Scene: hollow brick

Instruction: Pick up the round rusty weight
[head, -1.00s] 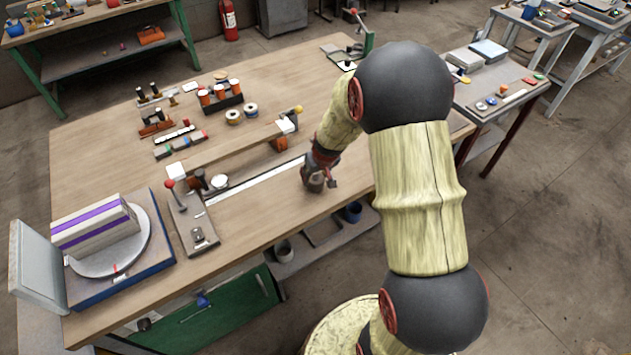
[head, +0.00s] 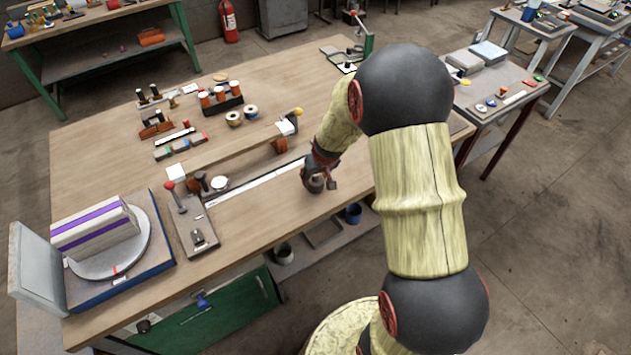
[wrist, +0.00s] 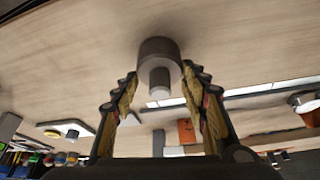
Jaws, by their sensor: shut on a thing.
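The round weight (wrist: 160,55) is a brownish, dull cylinder with a narrower knob. In the wrist view it sits between the two fingertips of my gripper (wrist: 160,85), which are closed in on its sides. In the head view my gripper (head: 317,180) is low over the workbench's right part, with the weight (head: 315,187) at its tips. The weight is at or very near the wooden top; I cannot tell whether there is a gap under it.
The wooden workbench (head: 262,218) is bare around the gripper. A long white strip (head: 262,180) and a raised wooden beam (head: 225,150) lie to the left. A lever fixture (head: 190,220) and a scale-like device (head: 110,245) stand farther left.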

